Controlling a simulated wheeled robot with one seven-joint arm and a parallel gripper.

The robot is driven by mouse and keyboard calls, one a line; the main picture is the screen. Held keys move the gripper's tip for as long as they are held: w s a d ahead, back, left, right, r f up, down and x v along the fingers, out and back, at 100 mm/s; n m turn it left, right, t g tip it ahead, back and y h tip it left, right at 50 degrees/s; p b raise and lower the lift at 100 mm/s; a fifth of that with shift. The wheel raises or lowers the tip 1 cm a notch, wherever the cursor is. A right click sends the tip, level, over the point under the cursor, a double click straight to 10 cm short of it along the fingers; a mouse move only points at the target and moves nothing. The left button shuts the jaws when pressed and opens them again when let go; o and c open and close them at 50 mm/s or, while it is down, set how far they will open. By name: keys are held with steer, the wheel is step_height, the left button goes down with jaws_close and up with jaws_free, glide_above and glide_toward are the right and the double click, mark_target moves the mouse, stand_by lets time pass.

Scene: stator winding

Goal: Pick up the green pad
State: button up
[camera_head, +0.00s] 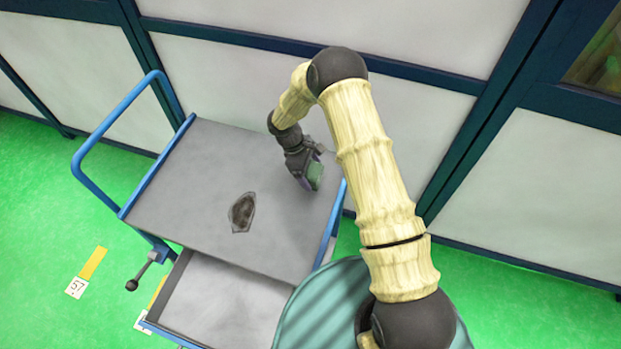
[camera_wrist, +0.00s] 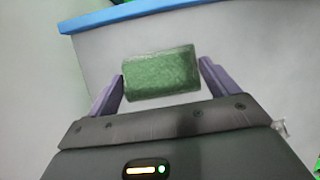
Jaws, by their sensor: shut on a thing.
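The green pad (camera_wrist: 161,74) is a small rough block. In the wrist view it sits between the two purple fingers of my gripper (camera_wrist: 161,84), which are shut on its short sides. In the head view the pad (camera_head: 315,175) shows as a small green patch at my gripper (camera_head: 308,178), over the right part of the grey cart top. The gripper partly hides it there. I cannot tell whether the pad touches the cart top or is held just above it.
The grey cart (camera_head: 190,185) has a blue handle (camera_head: 90,135) at the left and an open lower drawer or shelf (camera_head: 215,300) in front. A dark brown patch (camera_head: 242,212) lies on its top. White panels with dark blue frames (camera_head: 240,75) stand behind. Most of the cart top is clear.

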mark_target(310, 172)
step_height(310, 172, up, 5)
steer(key=shift+r+b, duration=0.15)
steer(key=shift+b, duration=0.5)
steer(key=shift+o, duration=0.4)
